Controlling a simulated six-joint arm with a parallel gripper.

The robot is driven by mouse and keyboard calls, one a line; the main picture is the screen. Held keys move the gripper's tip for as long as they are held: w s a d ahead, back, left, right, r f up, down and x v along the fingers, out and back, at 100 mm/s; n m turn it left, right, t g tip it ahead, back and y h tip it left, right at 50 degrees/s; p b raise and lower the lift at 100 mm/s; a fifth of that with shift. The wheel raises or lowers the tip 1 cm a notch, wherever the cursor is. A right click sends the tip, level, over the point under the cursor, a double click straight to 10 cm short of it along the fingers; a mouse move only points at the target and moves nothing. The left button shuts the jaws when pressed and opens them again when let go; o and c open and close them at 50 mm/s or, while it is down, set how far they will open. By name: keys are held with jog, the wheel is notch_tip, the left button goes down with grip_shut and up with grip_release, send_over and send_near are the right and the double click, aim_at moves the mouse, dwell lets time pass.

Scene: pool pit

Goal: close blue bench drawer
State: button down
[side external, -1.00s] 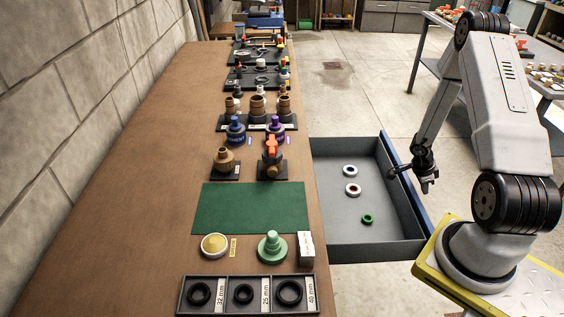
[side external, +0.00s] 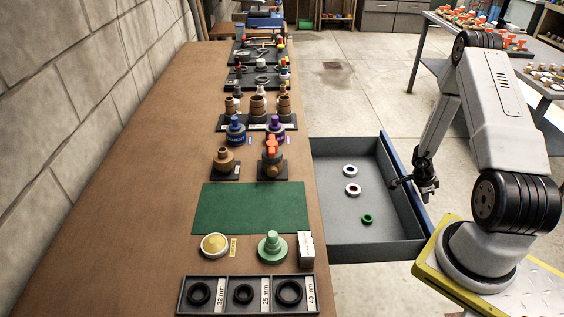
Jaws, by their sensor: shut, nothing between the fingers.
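The drawer (side external: 347,223) juts out from the right side of the wooden bench and stands open. It has a grey inside and a blue front panel (side external: 407,185) on its right. Two white rings (side external: 350,170) and a green ring (side external: 367,219) lie on its floor. My gripper (side external: 396,184) is shut and empty, pointing left. In the picture its tip overlaps the drawer's right part near the blue front. I cannot tell whether it touches the panel or is above it.
The bench top (side external: 130,180) carries a green mat (side external: 254,207), valves and fittings, and a tray of black rings (side external: 246,294) at the near end. A grey table (side external: 490,58) with parts stands at the far right. The floor beyond the drawer is clear.

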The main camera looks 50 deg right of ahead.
jog(key=shift+w, duration=0.1)
send_over(364, 214)
dwell(0.6)
jog(key=shift+r, duration=0.1)
dwell(0.3)
jog(key=v, duration=0.9)
jog(key=shift+w+r, duration=0.15)
jog(key=shift+r, duration=0.2)
